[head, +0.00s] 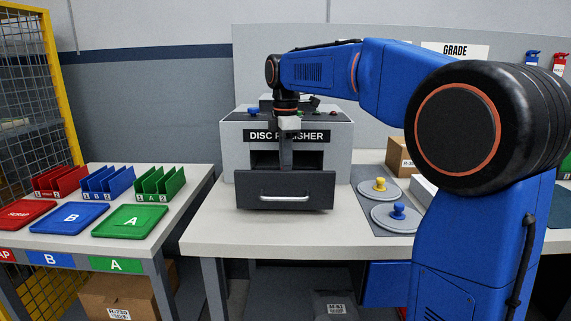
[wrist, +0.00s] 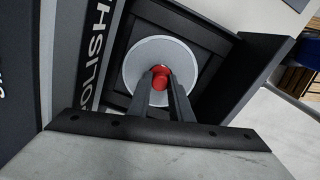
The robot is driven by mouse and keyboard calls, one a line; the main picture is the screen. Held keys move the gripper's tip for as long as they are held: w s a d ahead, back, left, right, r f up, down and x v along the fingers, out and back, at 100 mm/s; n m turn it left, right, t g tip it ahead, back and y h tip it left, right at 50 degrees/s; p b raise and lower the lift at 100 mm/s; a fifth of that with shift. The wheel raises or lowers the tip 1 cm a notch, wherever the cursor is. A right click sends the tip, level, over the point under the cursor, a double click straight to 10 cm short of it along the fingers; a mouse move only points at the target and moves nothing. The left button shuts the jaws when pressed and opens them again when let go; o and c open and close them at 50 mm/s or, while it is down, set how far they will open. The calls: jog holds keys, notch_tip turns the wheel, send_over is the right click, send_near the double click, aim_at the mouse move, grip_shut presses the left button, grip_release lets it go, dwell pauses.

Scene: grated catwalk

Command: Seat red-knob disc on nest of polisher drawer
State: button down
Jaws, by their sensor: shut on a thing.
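The polisher (head: 230,140) stands on the middle table with its drawer (head: 260,190) pulled out. My gripper (head: 287,165) reaches down into the drawer from above. In the wrist view, my gripper (wrist: 160,76) is shut on the red knob (wrist: 160,83) at the centre of a pale grey disc (wrist: 138,62). The disc lies inside the outline of the drawer (wrist: 222,44), over its dark floor. The nest is hidden under the disc, and I cannot tell whether the disc touches it. In the head view the drawer front hides the disc.
A yellow-knob disc (head: 379,187) and a blue-knob disc (head: 398,213) lie on a dark mat right of the polisher. Red, blue and green trays (head: 130,221) and racks (head: 160,182) stand on the left table. A cardboard box (head: 397,157) stands behind the discs.

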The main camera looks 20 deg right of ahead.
jog(key=shift+f, duration=0.55)
jog(key=c, duration=1.1)
grip_release()
jog(key=shift+r, duration=4)
